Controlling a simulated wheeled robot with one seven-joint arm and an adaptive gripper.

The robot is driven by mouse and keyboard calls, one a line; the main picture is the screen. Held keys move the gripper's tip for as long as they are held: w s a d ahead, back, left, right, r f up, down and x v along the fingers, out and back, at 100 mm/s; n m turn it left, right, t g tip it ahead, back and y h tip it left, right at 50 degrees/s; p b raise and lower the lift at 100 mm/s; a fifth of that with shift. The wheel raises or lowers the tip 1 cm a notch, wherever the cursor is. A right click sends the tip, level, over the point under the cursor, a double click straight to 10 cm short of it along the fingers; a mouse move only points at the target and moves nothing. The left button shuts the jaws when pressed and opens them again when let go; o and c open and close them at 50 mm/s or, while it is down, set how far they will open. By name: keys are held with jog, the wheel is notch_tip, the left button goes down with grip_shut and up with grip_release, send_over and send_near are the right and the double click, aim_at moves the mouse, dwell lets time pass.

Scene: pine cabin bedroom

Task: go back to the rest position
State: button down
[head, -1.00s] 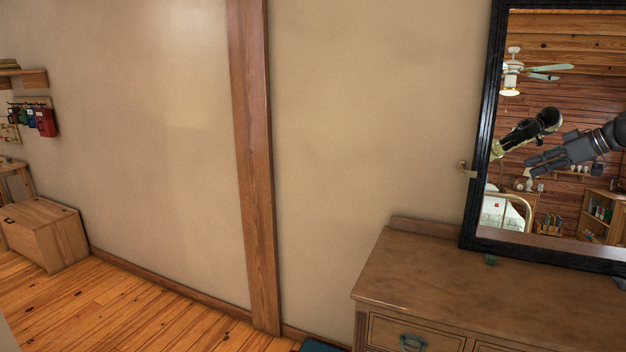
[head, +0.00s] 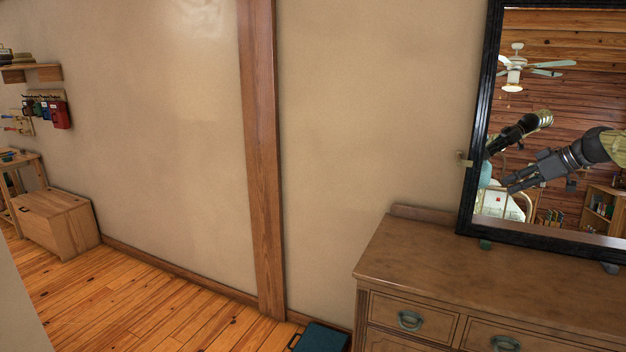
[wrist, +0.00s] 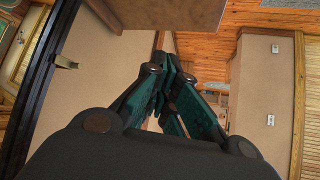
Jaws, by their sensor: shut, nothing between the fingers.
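My gripper (head: 511,184) is at the right of the head view, in front of the mirror (head: 481,110) and above the dresser (head: 430,260). It points left and down and holds nothing. In the wrist view my gripper (wrist: 168,62) shows its dark green fingers brought together. A second arm shape in the mirror glass appears to be my arm's reflection. The gripper appears apart from the dresser top.
A wooden post (head: 262,150) stands against the beige wall. A wooden chest (head: 60,225) and a wall shelf (head: 30,73) are at the far left. A dark teal box (head: 320,337) lies on the floor beside the dresser. Open plank floor (head: 140,300) is at lower left.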

jog(key=a+f+m+g+h, duration=0.1)
jog(key=a+f+m+g, duration=0.1)
jog(key=a+f, duration=1.8)
jog(key=s+a+f+m+g+h, duration=0.1)
jog(key=s+a+f, duration=0.3)
jog(key=f, duration=0.4)
jog(key=s+a+f+m, duration=0.1)
jog(key=s+a+f, duration=0.2)
jog(key=s+f, duration=0.35)
jog(key=s+a+f+g+h, duration=0.1)
jog(key=s+a+f, duration=0.25)
jog(key=f, duration=0.65)
jog(key=s+a+f+m+g+h, duration=0.1)
jog(key=s+a+f, duration=0.2)
jog(key=s+f, duration=0.45)
jog(key=s+a+f+m+g, duration=0.15)
jog(key=s+f, duration=0.35)
jog(key=s, duration=0.6)
jog(key=s+f+m+h, duration=0.1)
jog(key=s+f+h, duration=0.1)
jog(key=s, duration=2.4)
jog(key=shift+f+m+g+h, duration=0.3)
jog(key=shift+f+m+g, duration=0.05)
jog(key=shift+f+g, duration=0.1)
